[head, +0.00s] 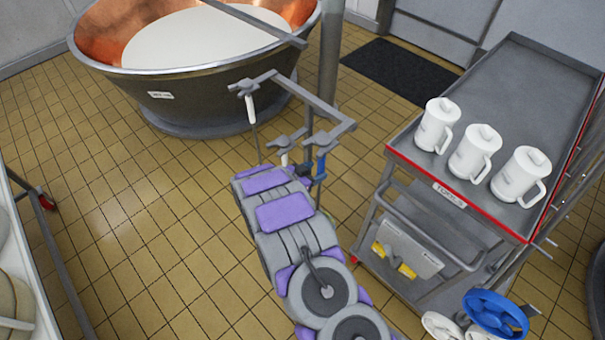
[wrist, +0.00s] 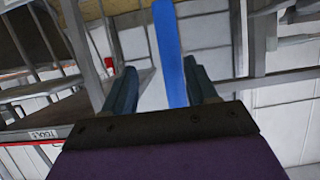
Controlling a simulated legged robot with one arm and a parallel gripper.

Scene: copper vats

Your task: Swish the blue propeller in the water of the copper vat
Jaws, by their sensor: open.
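The copper vat (head: 195,75) stands at the upper left of the head view, with pale liquid (head: 190,38) inside. A blue wheel-like head (head: 497,312) shows at the lower right beside the cart; I cannot tell if it is the propeller. A blue handle (head: 321,165) hangs from a grey rack just beyond my arm. In the wrist view, my gripper (wrist: 160,66) is open, and a blue bar (wrist: 170,50) shows upright between its fingers. I cannot tell whether they touch it. My fingers are mostly hidden in the head view.
The grey rack (head: 315,105) also holds a white handle (head: 251,108). A steel cart (head: 510,90) on the right carries three white jugs (head: 472,152). White wheel-like heads (head: 442,326) lie beside the blue one. A dark mat (head: 400,72) lies behind. Tiled floor (head: 130,215) is clear at left.

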